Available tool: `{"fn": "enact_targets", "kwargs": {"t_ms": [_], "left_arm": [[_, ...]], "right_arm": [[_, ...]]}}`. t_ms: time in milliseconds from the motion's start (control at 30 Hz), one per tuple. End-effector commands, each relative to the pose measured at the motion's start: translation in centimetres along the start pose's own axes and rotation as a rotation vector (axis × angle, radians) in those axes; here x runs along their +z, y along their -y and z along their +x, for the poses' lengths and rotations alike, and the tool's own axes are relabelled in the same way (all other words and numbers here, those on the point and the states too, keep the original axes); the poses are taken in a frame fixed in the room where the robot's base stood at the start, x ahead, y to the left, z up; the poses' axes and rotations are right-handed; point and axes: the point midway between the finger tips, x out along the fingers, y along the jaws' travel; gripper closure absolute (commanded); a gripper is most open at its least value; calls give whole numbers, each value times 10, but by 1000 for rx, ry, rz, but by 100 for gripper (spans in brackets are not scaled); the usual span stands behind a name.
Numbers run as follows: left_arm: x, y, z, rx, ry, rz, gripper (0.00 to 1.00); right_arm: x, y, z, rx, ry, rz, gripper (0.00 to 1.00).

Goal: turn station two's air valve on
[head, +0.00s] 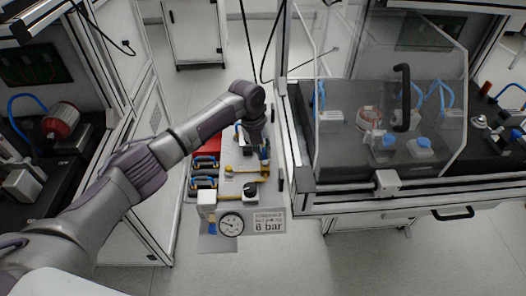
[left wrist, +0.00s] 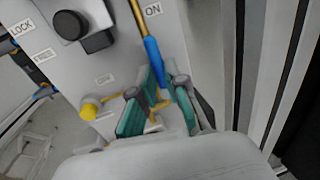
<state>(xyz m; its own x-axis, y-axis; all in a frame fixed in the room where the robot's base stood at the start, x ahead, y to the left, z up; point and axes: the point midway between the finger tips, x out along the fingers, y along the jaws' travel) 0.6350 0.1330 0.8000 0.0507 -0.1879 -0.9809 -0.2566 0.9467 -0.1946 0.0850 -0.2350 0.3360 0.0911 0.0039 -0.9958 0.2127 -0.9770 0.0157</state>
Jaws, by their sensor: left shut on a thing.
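The air panel (head: 222,175) stands between two stations. In the left wrist view a valve lever with a brass shaft and a blue handle (left wrist: 155,62) runs down from beside the ON label (left wrist: 152,10). My left gripper (head: 262,152) is at the panel's right side. In the left wrist view the gripper (left wrist: 160,100) has its teal-padded fingers on either side of the blue handle's lower end and is shut on it. The fingers hide part of the handle, and the valve's body is out of that frame. My right gripper is not in view.
A black knob (left wrist: 70,25) sits by a LOCK label (left wrist: 21,28); a yellow knob (left wrist: 88,111) is lower. A pressure gauge (head: 231,224) and a 6 bar sign (head: 269,221) are at the panel's front. The clear-guarded station (head: 330,200) stands close on the right.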

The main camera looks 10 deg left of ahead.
Motion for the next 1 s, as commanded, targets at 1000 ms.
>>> {"fn": "enact_targets", "kwargs": {"t_ms": [1000], "left_arm": [[1,0,-67,-1,4,1,62]], "right_arm": [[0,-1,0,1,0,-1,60]]}}
